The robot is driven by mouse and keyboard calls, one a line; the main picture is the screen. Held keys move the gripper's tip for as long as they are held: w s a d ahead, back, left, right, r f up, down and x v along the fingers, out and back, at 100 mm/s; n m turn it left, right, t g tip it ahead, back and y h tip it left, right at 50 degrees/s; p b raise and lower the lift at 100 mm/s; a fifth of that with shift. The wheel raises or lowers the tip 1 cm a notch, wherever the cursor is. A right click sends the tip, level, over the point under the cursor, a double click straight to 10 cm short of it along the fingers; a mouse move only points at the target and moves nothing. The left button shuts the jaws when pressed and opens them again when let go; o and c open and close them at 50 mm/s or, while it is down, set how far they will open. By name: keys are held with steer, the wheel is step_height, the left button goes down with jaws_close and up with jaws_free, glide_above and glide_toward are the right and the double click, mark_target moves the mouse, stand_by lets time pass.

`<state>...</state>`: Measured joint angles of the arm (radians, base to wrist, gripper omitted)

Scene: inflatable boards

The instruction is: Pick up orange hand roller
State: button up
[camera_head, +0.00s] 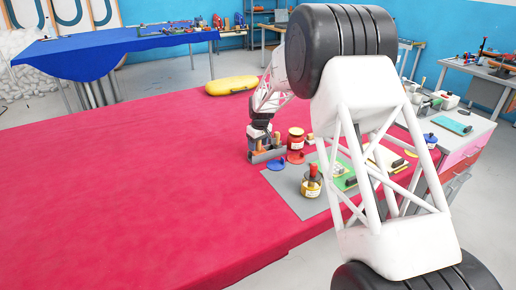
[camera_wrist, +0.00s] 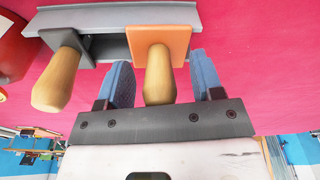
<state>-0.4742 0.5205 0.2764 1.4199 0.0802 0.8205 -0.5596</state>
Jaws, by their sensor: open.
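The orange hand roller (camera_wrist: 158,42) shows in the wrist view as an orange plate with a pale wooden handle. It sits in a grey holder (camera_wrist: 105,17); whatever lies behind the plate is hidden. My gripper (camera_wrist: 162,80) is open, with one blue finger on each side of the roller's handle. Gaps show between both fingers and the handle. A second wooden-handled tool (camera_wrist: 60,80) stands in the holder to the left, outside the fingers. In the head view my gripper (camera_head: 261,131) is right above the holder (camera_head: 262,157), and the roller is hard to make out.
A red can (camera_head: 295,139) stands just right of the holder. A glue jar (camera_head: 311,184) stands on a grey mat (camera_head: 290,188) nearer the camera. A yellow inflatable (camera_head: 231,86) lies at the far edge. The red table (camera_head: 130,170) is clear to the left.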

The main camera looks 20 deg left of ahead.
steer(key=shift+c, duration=0.4)
steer(key=c, duration=1)
steer(key=shift+r, duration=0.1)
steer(key=shift+r, duration=4.95)
